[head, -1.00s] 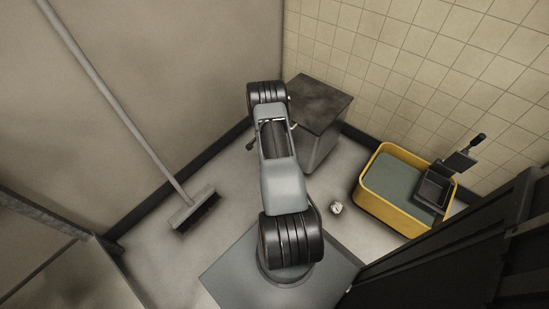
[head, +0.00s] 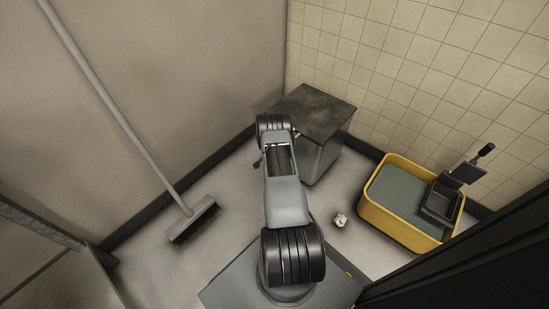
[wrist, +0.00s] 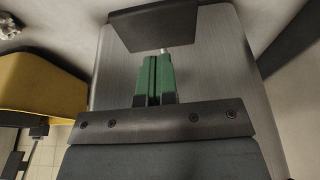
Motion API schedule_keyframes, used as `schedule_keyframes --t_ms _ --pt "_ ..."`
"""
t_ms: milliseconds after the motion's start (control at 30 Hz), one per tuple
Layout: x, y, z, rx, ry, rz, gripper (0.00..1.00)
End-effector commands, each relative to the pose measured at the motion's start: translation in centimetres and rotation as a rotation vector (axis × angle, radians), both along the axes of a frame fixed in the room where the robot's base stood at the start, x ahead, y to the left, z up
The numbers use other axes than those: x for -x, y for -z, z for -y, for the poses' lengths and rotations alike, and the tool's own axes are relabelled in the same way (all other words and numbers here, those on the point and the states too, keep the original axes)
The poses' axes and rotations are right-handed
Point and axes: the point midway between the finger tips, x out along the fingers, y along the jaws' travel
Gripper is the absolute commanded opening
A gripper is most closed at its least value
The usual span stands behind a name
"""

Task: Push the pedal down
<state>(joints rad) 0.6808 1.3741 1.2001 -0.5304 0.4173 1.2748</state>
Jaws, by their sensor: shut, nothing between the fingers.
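The bin is a grey metal box with a dark lid (head: 318,110), standing in the corner beyond my arm; the lid looks shut. The wrist view shows its brushed metal front (wrist: 215,70). The pedal (wrist: 155,24) is a dark flat plate at the top of that upside-down-looking view, with a short shiny stem beside it. My gripper (wrist: 158,58) has green fingers held together, empty, pointing at the pedal. The tips appear just short of its edge; whether they touch I cannot tell. In the head view my arm hides the pedal and gripper.
A crumpled pale ball (head: 340,220) lies on the floor between. A broom (head: 192,220) leans against the left wall. A dark panel fills the lower right.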

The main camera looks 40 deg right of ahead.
Motion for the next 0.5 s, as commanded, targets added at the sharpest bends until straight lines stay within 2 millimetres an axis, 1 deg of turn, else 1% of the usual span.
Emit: schedule_keyframes --t_ms 33,200,333,500 --pt "0.1 1.3 0.2 -0.001 0.002 0.0 0.0" --pt "0.0 3.2 0.1 -0.001 0.0 0.0 0.0" --pt "0.0 4.0 0.1 0.0 0.0 0.001 0.0" --pt "0.0 4.5 0.1 0.0 0.0 0.001 0.0"
